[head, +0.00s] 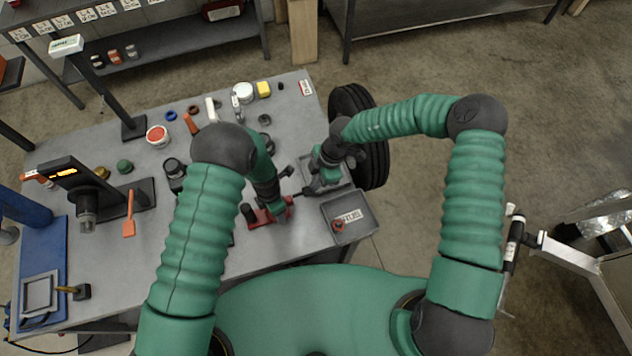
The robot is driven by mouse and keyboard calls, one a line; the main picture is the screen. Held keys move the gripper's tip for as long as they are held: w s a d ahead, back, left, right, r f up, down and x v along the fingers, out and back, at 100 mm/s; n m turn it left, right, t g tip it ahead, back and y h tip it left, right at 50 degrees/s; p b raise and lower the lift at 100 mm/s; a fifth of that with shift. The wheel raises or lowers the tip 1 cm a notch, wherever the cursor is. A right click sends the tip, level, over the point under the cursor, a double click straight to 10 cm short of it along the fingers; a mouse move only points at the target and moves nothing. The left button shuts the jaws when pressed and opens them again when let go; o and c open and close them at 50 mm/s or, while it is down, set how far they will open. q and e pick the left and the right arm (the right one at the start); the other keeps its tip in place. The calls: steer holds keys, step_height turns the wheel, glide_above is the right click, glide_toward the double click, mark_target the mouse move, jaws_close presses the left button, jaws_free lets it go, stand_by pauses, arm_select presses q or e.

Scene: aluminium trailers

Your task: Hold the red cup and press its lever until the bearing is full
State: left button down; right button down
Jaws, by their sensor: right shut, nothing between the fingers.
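A red piece (280,214), which looks like the red cup, sits on the grey workbench in front of me, with a dark knob at its left end. My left gripper (276,205) is down at this red piece, and its fingers are too hidden to tell whether they grip it. My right gripper (302,192) is shut and empty, just right of the red piece and left of a grey tray (345,172). The lever and the bearing cannot be made out clearly; my grippers cover part of that spot.
A labelled grey bin (366,208) with a small red part stands at the bench's right edge. A black tyre (374,150) is beyond the right edge.

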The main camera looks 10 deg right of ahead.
steer(key=v, duration=1.3)
steer(key=shift+d+r, duration=0.25)
steer(key=shift+d, duration=0.25)
steer(key=shift+w, duration=0.1)
arm_select(q)
steer(key=shift+c, duration=1.2)
jaws_free()
